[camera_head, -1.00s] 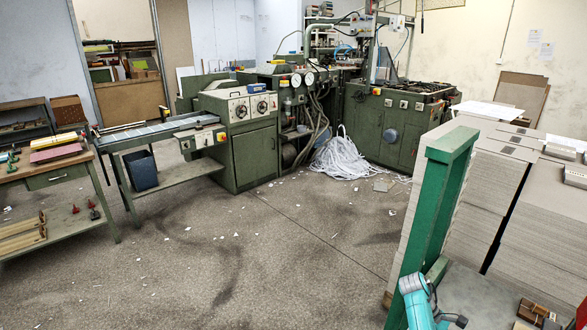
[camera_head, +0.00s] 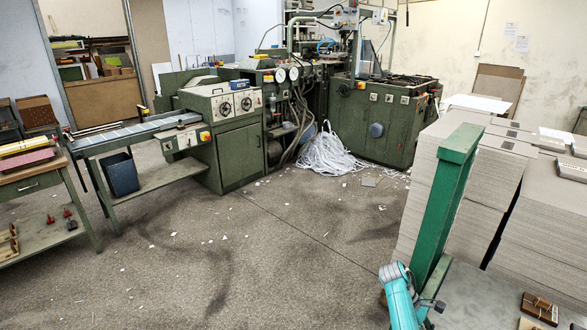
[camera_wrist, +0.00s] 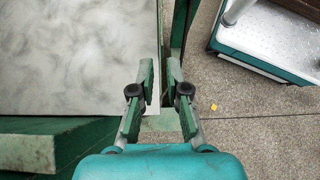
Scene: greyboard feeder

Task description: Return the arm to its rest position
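My teal arm (camera_head: 400,298) reaches up from the bottom edge in the head view, in front of the foot of a green post. My gripper (camera_wrist: 161,68) shows in the wrist view with its two fingers pointing away from the camera. A gap stands between the fingertips, and I see nothing held in it. In the head view I cannot make out the fingers clearly.
The green post (camera_head: 447,200) stands close to my arm, beside tall stacks of grey board (camera_head: 482,185). A grey metal surface (camera_wrist: 75,55) lies left of the fingers in the wrist view. Open floor (camera_head: 270,270) lies left, before the green machine (camera_head: 240,155).

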